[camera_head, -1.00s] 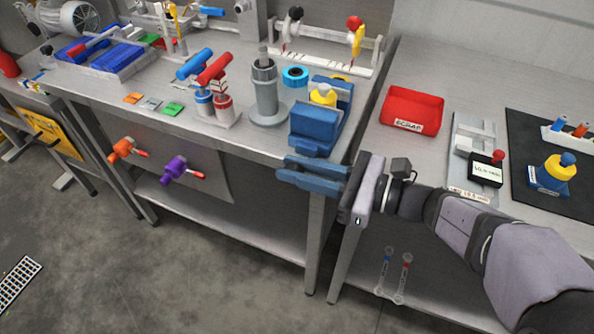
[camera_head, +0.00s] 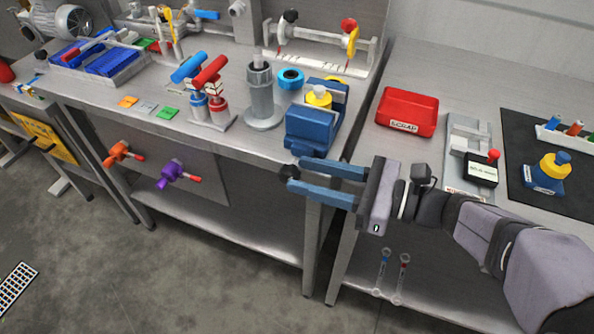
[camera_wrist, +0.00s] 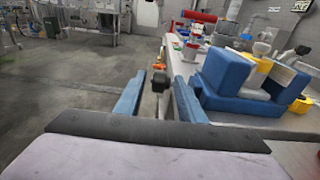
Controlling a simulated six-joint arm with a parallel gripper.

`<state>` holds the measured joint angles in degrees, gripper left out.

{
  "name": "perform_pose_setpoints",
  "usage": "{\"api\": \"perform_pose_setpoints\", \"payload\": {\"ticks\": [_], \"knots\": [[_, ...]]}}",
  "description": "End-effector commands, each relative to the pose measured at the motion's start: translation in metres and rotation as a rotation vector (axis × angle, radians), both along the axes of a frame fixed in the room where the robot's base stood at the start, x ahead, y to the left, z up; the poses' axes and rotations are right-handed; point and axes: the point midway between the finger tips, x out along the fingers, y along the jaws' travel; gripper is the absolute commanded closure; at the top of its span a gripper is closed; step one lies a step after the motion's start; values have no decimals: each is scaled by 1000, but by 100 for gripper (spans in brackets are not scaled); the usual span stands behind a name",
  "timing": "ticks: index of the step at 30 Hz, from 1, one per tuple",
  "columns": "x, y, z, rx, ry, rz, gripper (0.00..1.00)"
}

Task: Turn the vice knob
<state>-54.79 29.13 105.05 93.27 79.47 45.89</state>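The blue vice (camera_head: 312,126) sits at the front right corner of the left workbench, with a yellow piece (camera_head: 318,97) in its jaws. Its black knob (camera_head: 288,172) sticks out below the front edge. My gripper (camera_head: 295,174) has its two blue fingers spread, with the knob at the mouth between the fingertips. In the wrist view the knob (camera_wrist: 160,82) shows between the left and right fingers, with a visible gap on each side. The vice body (camera_wrist: 228,80) stands just right of the right finger.
A grey cylinder stand (camera_head: 262,95) and red and blue handled tools (camera_head: 210,72) stand left of the vice. A red scrap bin (camera_head: 407,110) sits on the right bench (camera_head: 460,75). Purple (camera_head: 172,172) and orange (camera_head: 119,152) knobs are on the bench's front panel.

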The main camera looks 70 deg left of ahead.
Motion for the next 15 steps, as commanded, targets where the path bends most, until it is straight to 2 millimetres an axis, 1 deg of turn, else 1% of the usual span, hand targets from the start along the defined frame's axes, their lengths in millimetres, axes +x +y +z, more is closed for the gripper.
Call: {"api": "perform_pose_setpoints", "payload": {"ticks": [1,6,10,15], "knots": [[6,-5,1,0,1,-3,64],[21,-20,3,0,1,-3,64],[26,-26,3,1,1,-1,64],[28,-29,4,0,1,1,64]]}}
